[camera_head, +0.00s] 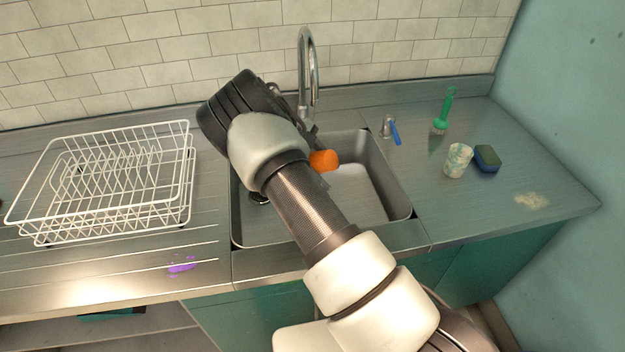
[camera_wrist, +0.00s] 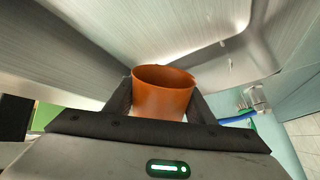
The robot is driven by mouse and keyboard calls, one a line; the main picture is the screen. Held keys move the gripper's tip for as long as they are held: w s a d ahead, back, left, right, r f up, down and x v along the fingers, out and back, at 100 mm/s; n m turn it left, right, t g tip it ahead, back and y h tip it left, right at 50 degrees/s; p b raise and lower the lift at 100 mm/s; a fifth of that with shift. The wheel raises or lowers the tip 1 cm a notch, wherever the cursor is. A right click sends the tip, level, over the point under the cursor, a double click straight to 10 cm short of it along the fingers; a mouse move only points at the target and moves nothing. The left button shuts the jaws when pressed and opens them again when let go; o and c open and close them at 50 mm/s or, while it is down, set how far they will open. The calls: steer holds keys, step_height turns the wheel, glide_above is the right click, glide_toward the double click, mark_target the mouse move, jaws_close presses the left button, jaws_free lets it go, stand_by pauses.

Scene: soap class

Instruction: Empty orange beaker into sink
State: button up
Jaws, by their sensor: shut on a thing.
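The orange beaker (camera_head: 324,160) is over the sink (camera_head: 375,185), lying tipped well over on its side in the head view. My gripper (camera_wrist: 162,100) is shut on it, with one dark finger on each side of the beaker (camera_wrist: 163,98) in the wrist view. Its rim and part of its inner wall show there, but its bottom inside is hidden. Small pale specks show beyond it against the sink; I cannot tell whether they are drops. In the head view, my arm hides most of my gripper and the left part of the sink.
A metal faucet (camera_head: 307,70) rises behind the sink, close to my wrist. A white dish rack (camera_head: 110,190) stands left. A blue-handled item (camera_head: 394,131), green brush (camera_head: 444,112), patterned cup (camera_head: 458,161) and dark blue sponge (camera_head: 487,158) are right. Purple (camera_head: 181,265) and yellowish (camera_head: 532,200) stains mark the counter.

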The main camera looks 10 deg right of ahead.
steer(key=shift+w+a+f+g+h+b, duration=0.1)
steer(key=shift+w+g+h+b, duration=0.1)
steer(key=shift+g+h+b, duration=0.7)
steer(key=shift+r, duration=0.4)
steer(key=shift+r+t+p, duration=0.3)
steer(key=shift+p, duration=0.15)
steer(key=shift+s+r+t+y+p, duration=0.1)
steer(key=shift+s+t+y+p, duration=0.15)
steer(key=shift+y+p, duration=0.45)
steer(key=shift+s+d+f+t+y+p, duration=0.15)
steer(key=shift+d+f+t+y+p, duration=0.15)
steer(key=shift+t+y+p, duration=0.55)
steer(key=f+t+y+b, duration=0.1)
steer(key=t+y+b, duration=0.1)
steer(key=b, duration=0.3)
steer(key=f+m+t+y+b, duration=0.1)
steer(key=t+y+b, duration=0.2)
steer(key=b, duration=0.2)
steer(key=d+f+m+t+y+b, duration=0.1)
steer(key=f+t+y+b, duration=0.1)
steer(key=b, duration=0.2)
steer(key=shift+s+f+t+b, duration=0.1)
steer(key=shift+t+b, duration=0.2)
steer(key=shift+b, duration=0.1)
